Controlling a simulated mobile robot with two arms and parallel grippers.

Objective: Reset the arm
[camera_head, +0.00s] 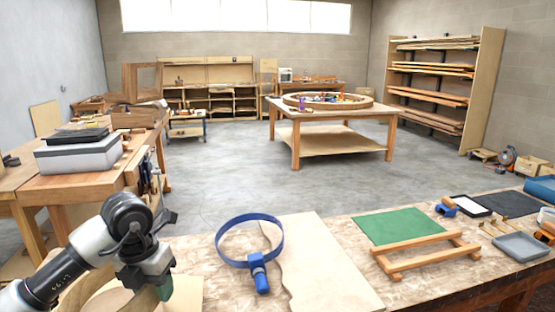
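My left arm comes in from the lower left, and its gripper (150,284) points down over the near bench's left end. A small dark green piece (164,289) shows right at the gripper's tip; I cannot tell whether it is held or only touched. A curved pale wood strip (105,300) stands beside and partly behind the gripper. The gap between the fingers is hidden, so open or shut does not show. My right gripper is out of view.
The near bench (205,248) carries a blue band clamp (258,270), a pale wood sheet (325,270), a green mat (400,226), a wooden frame (428,256) and a grey tray (520,246). A side bench (60,188) stands at left. The floor beyond (235,180) is clear.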

